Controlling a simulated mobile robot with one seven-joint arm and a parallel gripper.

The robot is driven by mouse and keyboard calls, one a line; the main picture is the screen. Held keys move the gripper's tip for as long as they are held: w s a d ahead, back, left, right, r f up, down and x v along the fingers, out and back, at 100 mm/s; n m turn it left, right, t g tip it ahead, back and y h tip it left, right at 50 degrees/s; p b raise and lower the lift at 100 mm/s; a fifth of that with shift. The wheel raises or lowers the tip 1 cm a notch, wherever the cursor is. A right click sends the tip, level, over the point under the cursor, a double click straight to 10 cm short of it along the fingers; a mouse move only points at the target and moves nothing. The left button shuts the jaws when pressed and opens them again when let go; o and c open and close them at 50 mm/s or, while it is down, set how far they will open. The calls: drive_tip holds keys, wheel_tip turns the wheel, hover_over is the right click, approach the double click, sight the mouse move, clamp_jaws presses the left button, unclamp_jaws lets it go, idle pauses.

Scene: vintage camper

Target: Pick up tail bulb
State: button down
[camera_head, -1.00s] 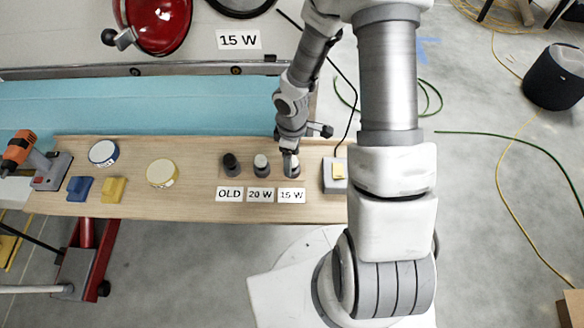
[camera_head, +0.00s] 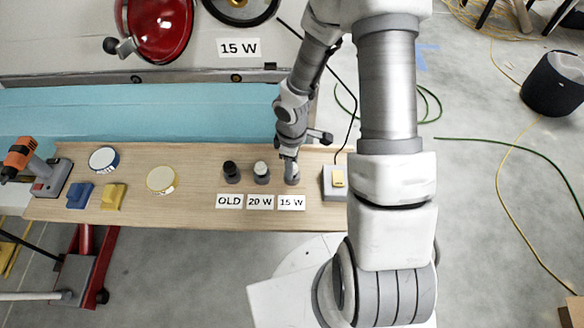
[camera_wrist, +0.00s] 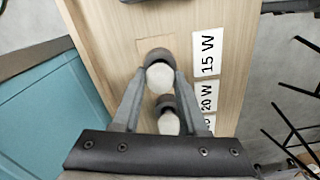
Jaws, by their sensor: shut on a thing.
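The tail bulb above the "15 W" label is pale with a dark round base (camera_head: 292,178). It stands at the right end of a row of three on the wooden bench. In the wrist view this bulb (camera_wrist: 160,77) sits between both fingers, its dark base beyond it. My gripper (camera_head: 290,160) points down at it and is shut on it; it also shows in the wrist view (camera_wrist: 159,72). I cannot tell whether the base is clear of the bench. The 20 W bulb (camera_head: 261,170) and the dark OLD bulb (camera_head: 231,171) stand to its left.
A grey box with a yellow switch (camera_head: 338,179) stands close right of my gripper. A red lamp (camera_head: 160,28) and a "15 W" sign (camera_head: 239,48) are behind.

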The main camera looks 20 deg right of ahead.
wheel_tip(320, 180, up, 4)
drive_tip(key=shift+r+p, duration=0.1)
drive_tip(key=shift+p, duration=0.75)
drive_tip(key=s+d+r+p, duration=0.4)
drive_tip(key=s+r, duration=0.2)
drive_tip(key=s, duration=0.3)
drive_tip(key=shift+s, duration=0.15)
drive_tip(key=p, duration=0.1)
drive_tip(key=s+p, duration=0.1)
drive_tip(key=p, duration=0.1)
drive_tip(key=shift+s+d+r, duration=0.1)
drive_tip(key=shift+d+r, duration=0.15)
drive_tip(key=shift+r, duration=0.1)
